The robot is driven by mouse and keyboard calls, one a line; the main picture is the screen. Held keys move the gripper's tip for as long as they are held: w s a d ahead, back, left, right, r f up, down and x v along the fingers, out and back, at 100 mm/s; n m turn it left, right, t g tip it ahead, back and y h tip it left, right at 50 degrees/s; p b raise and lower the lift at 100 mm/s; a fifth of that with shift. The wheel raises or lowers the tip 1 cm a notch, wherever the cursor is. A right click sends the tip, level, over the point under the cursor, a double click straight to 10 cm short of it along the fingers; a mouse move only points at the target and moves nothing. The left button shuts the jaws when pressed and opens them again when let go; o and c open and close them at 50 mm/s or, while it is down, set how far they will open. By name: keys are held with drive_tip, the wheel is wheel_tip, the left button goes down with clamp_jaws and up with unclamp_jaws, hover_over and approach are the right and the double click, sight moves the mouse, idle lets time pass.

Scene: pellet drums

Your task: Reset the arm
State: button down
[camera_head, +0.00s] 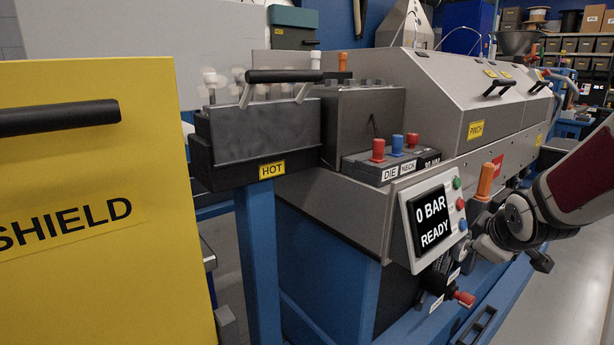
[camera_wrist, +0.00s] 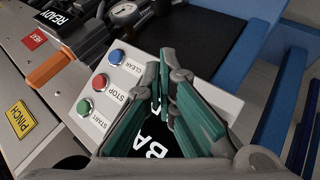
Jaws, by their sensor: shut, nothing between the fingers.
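My arm comes in from the right in the head view. My gripper (camera_head: 484,250) is close to the right side of the tilted control panel (camera_head: 405,205), whose screen reads "0 BAR READY". In the wrist view my gripper (camera_wrist: 160,88) shows green-padded fingers closed together with nothing between them. They overlap the panel (camera_wrist: 218,93) and hide much of its screen. Its green START, red STOP and blue CLEAR buttons (camera_wrist: 116,57) are visible beside the fingers. I cannot tell whether the fingertips touch the panel.
An orange handle (camera_head: 487,180) stands close to my gripper. The grey extruder (camera_head: 440,95) has a block marked HOT (camera_head: 260,130) at its left end. A yellow shield (camera_head: 90,220) fills the left. Open floor (camera_head: 575,295) lies at lower right.

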drive_tip(key=s+a+r+m+g+y, duration=0.1)
drive_tip(key=s+a+m+g, duration=0.35)
drive_tip(key=s, duration=0.75)
drive_tip(key=s+a+r+m+g+y, duration=0.1)
drive_tip(key=s+a, duration=0.6)
drive_tip(key=s, duration=0.6)
drive_tip(key=s+a+r+m+g+y, duration=0.1)
drive_tip(key=s+a+r+m+g, duration=0.3)
drive_tip(key=s, duration=0.8)
wheel_tip(320, 180, up, 25)
drive_tip(key=n+t+p, duration=0.1)
drive_tip(key=t+p, duration=0.4)
drive_tip(key=p, duration=2)
drive_tip(key=shift+s+a+f, duration=0.2)
drive_tip(key=shift+s+a, duration=0.1)
